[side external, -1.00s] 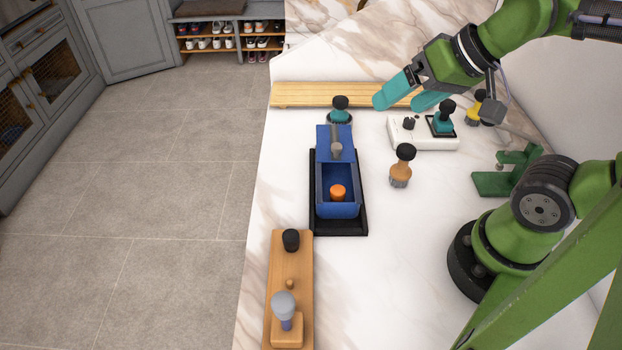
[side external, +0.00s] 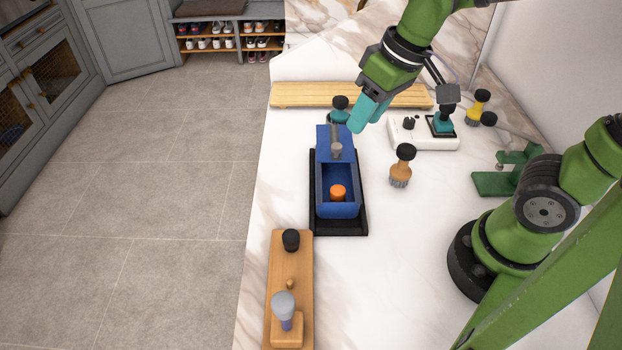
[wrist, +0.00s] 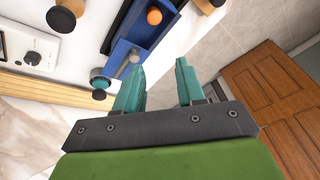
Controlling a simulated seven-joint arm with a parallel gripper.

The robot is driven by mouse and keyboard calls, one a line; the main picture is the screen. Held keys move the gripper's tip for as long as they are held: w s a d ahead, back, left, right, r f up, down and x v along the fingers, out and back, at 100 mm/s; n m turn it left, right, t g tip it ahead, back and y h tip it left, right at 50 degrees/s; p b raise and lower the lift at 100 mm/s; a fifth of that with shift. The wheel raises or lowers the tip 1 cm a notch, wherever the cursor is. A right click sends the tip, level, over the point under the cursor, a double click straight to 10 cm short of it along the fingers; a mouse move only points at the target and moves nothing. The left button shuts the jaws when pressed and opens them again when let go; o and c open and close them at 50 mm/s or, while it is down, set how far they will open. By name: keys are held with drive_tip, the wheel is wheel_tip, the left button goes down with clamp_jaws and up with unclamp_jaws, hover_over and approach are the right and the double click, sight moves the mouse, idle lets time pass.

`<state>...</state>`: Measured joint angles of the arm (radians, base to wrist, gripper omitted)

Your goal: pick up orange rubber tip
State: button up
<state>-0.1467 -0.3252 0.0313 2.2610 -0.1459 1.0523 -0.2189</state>
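The orange rubber tip (side external: 338,191) sits inside the open front part of a blue box (side external: 322,205). It also shows in the wrist view (wrist: 154,16) as an orange disc. The box stands on a black tray (side external: 352,229), and a grey knob (side external: 336,150) rises from its rear blue cover. My gripper (side external: 357,124) has teal fingers and is above the bench, behind and to the right of the box, apart from the tip. In the wrist view the two fingers (wrist: 160,70) are spread with nothing between them.
A teal-based black knob (side external: 340,106) stands behind the box, close to my fingers. A wooden brush (side external: 401,168) with a black top stands right of the box. A white unit (side external: 408,138) is further back right. A wooden board (side external: 277,255) lies at front left. The marble between brush and my base is clear.

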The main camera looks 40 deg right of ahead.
sight(336, 189)
drive_tip(key=w+a+f+n+g+h, duration=0.2)
drive_tip(key=w+a+n+g, duration=0.15)
drive_tip(key=n, duration=0.25)
drive_tip(key=f, duration=0.5)
drive_tip(key=f+n, duration=0.1)
drive_tip(key=f, duration=0.4)
drive_tip(key=d+f+n, duration=0.1)
drive_tip(key=f, duration=0.5)
drive_tip(key=shift+s, duration=0.1)
drive_tip(key=shift+c, duration=0.3)
